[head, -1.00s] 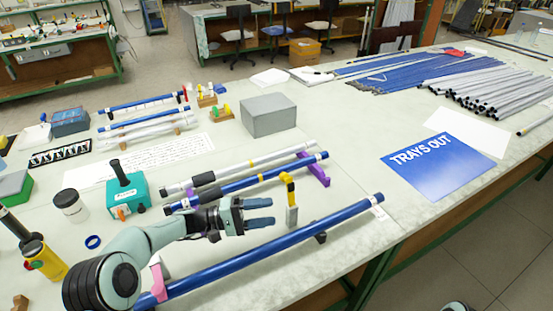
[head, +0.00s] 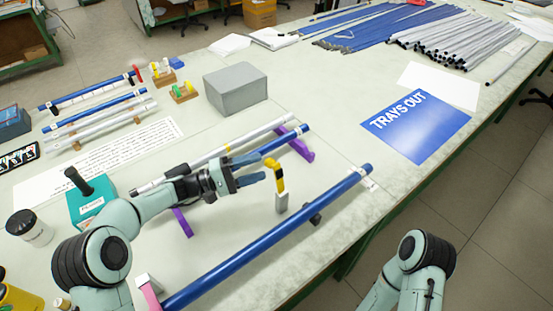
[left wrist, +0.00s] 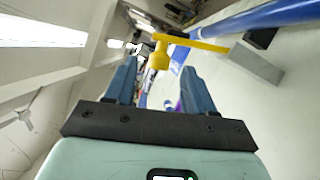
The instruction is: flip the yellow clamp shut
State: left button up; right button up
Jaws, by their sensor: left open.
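The yellow clamp (head: 278,176) stands up from a small grey block (head: 282,203) beside a long blue rod (head: 275,240). Its arm points upward, with a knob at the top. My left gripper (head: 262,167) is open and empty, with its fingertips just left of the clamp's upper part. In the left wrist view the clamp (left wrist: 195,43) crosses in front of the open fingers (left wrist: 160,82), its knobbed end between the fingertips' lines. I cannot tell whether they touch. My right gripper is not in view; only part of my right arm shows at the lower right.
A blue rod and a grey rod on purple supports (head: 295,143) lie behind the clamp. A pink support (head: 149,293) holds the blue rod's near end. A grey box (head: 236,89) stands farther back. A blue sign (head: 416,122) lies right. The table between rod and sign is clear.

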aim_at(276, 178)
pick_arm(q)
jog(key=x, duration=0.6)
jog(key=shift+w+d+p, duration=0.2)
jog(key=shift+d+p, duration=0.15)
grip_shut()
